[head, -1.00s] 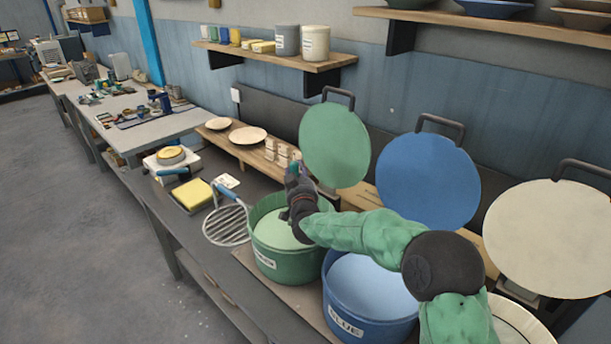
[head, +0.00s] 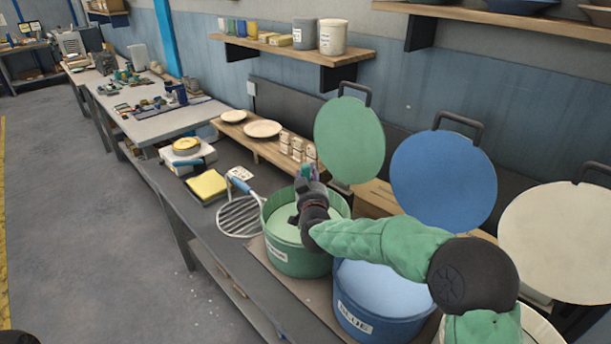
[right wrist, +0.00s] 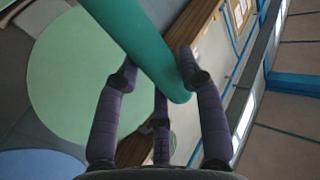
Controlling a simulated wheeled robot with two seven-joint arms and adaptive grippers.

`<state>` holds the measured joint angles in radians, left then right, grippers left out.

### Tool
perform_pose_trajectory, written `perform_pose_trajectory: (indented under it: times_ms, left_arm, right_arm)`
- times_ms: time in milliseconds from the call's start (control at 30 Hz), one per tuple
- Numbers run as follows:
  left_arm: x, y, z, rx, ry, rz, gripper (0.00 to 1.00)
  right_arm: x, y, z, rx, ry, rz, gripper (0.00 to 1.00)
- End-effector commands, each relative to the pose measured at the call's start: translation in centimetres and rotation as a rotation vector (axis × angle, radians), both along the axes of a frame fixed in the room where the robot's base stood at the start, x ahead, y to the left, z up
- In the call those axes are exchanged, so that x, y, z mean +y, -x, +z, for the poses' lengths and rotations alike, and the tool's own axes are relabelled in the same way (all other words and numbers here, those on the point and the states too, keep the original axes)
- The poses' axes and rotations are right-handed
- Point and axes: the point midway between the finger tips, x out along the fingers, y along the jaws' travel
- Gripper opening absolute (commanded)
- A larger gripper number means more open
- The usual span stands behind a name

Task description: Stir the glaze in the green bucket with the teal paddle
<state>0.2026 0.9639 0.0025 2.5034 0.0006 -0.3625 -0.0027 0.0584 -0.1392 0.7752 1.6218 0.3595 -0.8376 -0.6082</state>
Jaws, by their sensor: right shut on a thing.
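The green bucket (head: 292,260) stands on the bench, open, with pale green glaze (head: 284,230) inside. My right gripper (head: 308,174) is above the bucket's far side. It is shut on the teal paddle; the thick teal handle (right wrist: 150,50) runs between its dark fingers in the right wrist view. In the head view only a small bit of the handle shows at the fingers. The paddle's lower end is mostly hidden by my gripper and forearm, so I cannot tell how deep it sits in the glaze. My left gripper is not seen.
A blue bucket (head: 375,318) stands close on the right. Green (head: 349,140), blue (head: 443,180) and cream (head: 560,240) lids stand upright behind. A round wire rack (head: 240,217), a yellow sponge (head: 207,186) and a scale (head: 187,158) lie to the left.

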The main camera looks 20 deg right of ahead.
Motion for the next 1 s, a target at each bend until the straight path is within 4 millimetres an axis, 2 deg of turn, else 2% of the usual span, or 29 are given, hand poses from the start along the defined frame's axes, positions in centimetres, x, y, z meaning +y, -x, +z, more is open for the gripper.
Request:
perform_pose_trajectory:
  times_ms: [367, 1000]
  left_arm:
    - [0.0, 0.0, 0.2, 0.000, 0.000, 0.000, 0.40]
    - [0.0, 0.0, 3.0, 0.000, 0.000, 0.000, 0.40]
  right_arm:
    - [0.0, 0.0, 0.4, -0.002, 0.000, 0.000, 0.06]
    - [0.0, 0.0, 4.2, -0.003, 0.000, 0.000, 0.06]
